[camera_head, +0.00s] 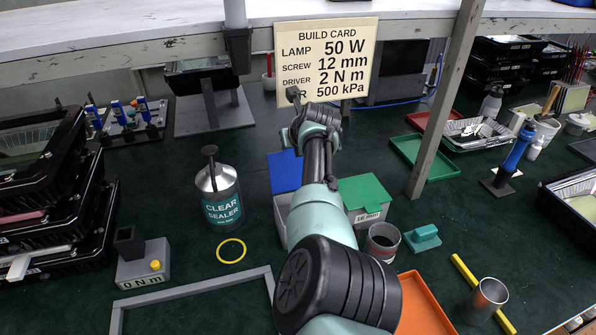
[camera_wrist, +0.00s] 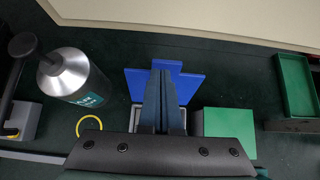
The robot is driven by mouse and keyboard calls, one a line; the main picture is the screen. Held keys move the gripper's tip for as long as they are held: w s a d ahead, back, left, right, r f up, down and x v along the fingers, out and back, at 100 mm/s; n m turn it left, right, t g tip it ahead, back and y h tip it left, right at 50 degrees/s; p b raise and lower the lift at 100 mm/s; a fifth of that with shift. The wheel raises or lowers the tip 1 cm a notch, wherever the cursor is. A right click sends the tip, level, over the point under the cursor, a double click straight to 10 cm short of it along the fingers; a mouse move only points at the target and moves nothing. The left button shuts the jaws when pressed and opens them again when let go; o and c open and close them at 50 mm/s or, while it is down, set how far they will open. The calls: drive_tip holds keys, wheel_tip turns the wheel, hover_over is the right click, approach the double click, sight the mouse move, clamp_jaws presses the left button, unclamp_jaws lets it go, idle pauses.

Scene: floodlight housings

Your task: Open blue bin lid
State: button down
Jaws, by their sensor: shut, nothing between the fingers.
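The blue lid (camera_head: 284,172) is in the head view, partly hidden behind my arm. It appears swung up and back at the far side of its pale grey bin (camera_head: 281,213), whose mouth looks at least partly uncovered. In the wrist view the blue lid (camera_wrist: 190,87) shows on both sides of my fingers, with a bit of the bin's light rim (camera_wrist: 136,117) below it. My gripper (camera_wrist: 166,68) is shut and empty, its fingers in front of the lid's middle. I cannot tell whether they touch it. In the head view the fingertips are hidden by my arm.
A green-lidded bin (camera_head: 365,194) stands right of the blue one. A clear sealer can (camera_head: 218,197) and a yellow ring (camera_head: 231,251) are left. The build card (camera_head: 325,62) is behind. A grey cup (camera_head: 383,242) and orange tray (camera_head: 424,306) lie right and nearer.

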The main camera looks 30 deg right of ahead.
drive_tip(key=shift+r, duration=0.45)
drive_tip(key=shift+p, duration=0.35)
